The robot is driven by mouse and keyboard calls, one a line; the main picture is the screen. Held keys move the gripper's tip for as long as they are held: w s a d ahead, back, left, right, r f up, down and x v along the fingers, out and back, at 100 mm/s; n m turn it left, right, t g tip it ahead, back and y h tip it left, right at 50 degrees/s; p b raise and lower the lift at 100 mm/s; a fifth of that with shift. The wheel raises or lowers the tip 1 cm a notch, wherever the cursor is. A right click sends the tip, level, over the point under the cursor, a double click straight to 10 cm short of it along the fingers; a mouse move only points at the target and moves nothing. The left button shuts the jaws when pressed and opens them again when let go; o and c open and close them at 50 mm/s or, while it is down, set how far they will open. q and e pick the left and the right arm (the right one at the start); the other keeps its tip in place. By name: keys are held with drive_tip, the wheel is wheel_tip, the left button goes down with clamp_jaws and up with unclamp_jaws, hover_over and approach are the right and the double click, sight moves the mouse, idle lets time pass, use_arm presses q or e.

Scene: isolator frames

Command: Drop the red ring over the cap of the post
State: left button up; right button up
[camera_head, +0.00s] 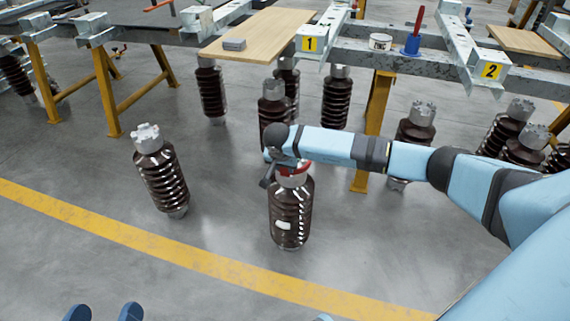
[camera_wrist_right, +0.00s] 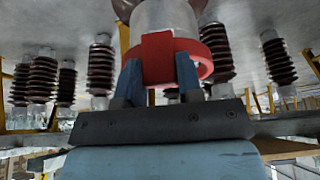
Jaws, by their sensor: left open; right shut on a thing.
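A brown ribbed post (camera_head: 291,218) with a grey cap stands upright on the floor in the middle of the head view. My right gripper (camera_head: 281,172) is at the top of this post, shut on the tab of the red ring (camera_head: 295,169). In the right wrist view the fingers (camera_wrist_right: 158,82) grip the tab of the red ring (camera_wrist_right: 205,62). The ring is level with the grey cap (camera_wrist_right: 165,18) and appears to lie around its end; the far side is hidden. My left gripper (camera_head: 104,312) is open and empty at the bottom left.
Another capped post (camera_head: 162,178) stands to the left, and several more stand behind and to the right. Steel beams on yellow legs (camera_head: 378,105) carry a wooden board (camera_head: 262,32) at the back. A yellow floor line (camera_head: 140,235) crosses the open floor.

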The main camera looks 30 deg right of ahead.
sight(285, 172)
use_arm(q)
drive_tip(key=shift+f, duration=0.3)
use_arm(e)
drive_tip(key=shift+f, duration=0.4)
use_arm(q)
drive_tip(key=shift+w+b, duration=0.15)
drive_tip(key=shift+b, duration=0.2)
use_arm(e)
drive_tip(key=shift+f, duration=0.3)
use_arm(q)
drive_tip(key=shift+a+f+m+b, duration=0.1)
drive_tip(key=shift+f+m+b, duration=0.2)
drive_tip(key=shift+f+b, duration=0.1)
use_arm(e)
drive_tip(key=shift+f, duration=0.65)
use_arm(q)
drive_tip(key=shift+w+a+r+b, duration=0.1)
drive_tip(key=shift+w+b, duration=0.05)
drive_tip(key=shift+b, duration=0.15)
use_arm(e)
drive_tip(key=shift+f, duration=0.5)
drive_tip(key=shift+f, duration=0.2)
drive_tip(key=o, duration=1)
use_arm(q)
drive_tip(key=shift+w+r+m, duration=0.1)
drive_tip(key=shift+m, duration=0.2)
use_arm(e)
drive_tip(key=shift+r, duration=0.1)
